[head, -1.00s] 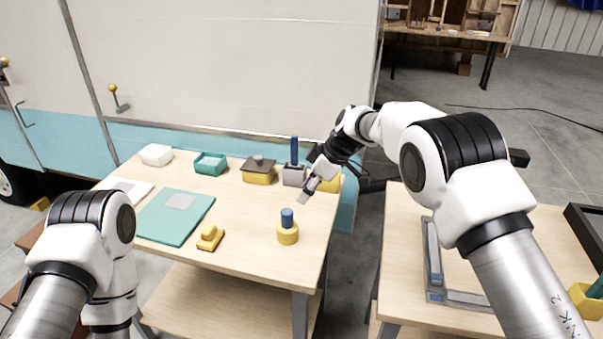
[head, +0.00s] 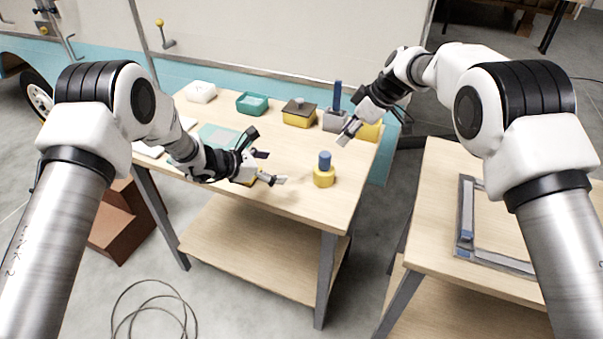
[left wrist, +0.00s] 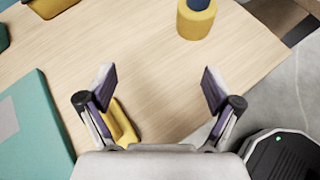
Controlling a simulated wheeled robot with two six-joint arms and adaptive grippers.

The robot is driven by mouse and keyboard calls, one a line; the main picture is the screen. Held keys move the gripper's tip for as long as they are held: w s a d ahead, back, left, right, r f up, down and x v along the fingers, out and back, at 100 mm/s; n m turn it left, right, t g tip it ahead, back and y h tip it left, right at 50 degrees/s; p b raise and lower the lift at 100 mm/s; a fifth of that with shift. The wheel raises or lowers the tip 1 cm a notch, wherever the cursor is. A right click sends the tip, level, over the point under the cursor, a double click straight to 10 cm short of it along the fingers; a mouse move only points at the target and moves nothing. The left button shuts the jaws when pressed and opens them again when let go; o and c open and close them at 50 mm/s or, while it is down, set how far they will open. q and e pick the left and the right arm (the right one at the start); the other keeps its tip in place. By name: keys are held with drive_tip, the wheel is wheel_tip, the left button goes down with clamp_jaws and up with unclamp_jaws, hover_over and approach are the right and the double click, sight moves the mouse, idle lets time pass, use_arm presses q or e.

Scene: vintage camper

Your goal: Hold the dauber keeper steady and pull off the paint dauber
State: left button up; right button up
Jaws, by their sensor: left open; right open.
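A round yellow holder (head: 324,178), which looks like the dauber keeper, stands upright near the table's front right. A short blue cylinder (head: 325,160), apparently the paint dauber, sits upright in its top. In the left wrist view the keeper (left wrist: 195,22) is at the top edge, beyond the fingertips, with the dauber (left wrist: 199,4) partly cut off. My left gripper (head: 270,168) is open and empty, above the table left of the keeper and apart from it. My right gripper (head: 349,132) is open, above the table behind and right of the keeper, not touching it.
A grey block with a tall blue handle (head: 337,96) stands behind, near my right gripper. A yellow box with a dark lid (head: 299,117), a teal tray (head: 252,103) and a white box (head: 201,91) line the back. A yellow object (left wrist: 120,122) lies by my left gripper's finger.

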sight(316, 172)
use_arm(q)
drive_tip(key=shift+n+t+h, duration=0.3)
drive_tip(key=shift+n+h, duration=0.2)
drive_tip(key=shift+h, duration=0.3)
drive_tip(key=d, duration=0.2)
drive_tip(key=d+f, duration=0.1)
drive_tip(key=d, duration=0.5)
drive_tip(key=shift+s+d+f, duration=0.1)
drive_tip(key=shift+d+f, duration=0.1)
drive_tip(key=shift+f, duration=0.05)
drive_tip(key=shift+d, duration=0.25)
drive_tip(key=x, duration=0.7)
drive_tip(key=shift+a, duration=0.15)
use_arm(e)
drive_tip(key=shift+w+d+f, duration=0.1)
use_arm(q)
drive_tip(key=shift+a, duration=0.1)
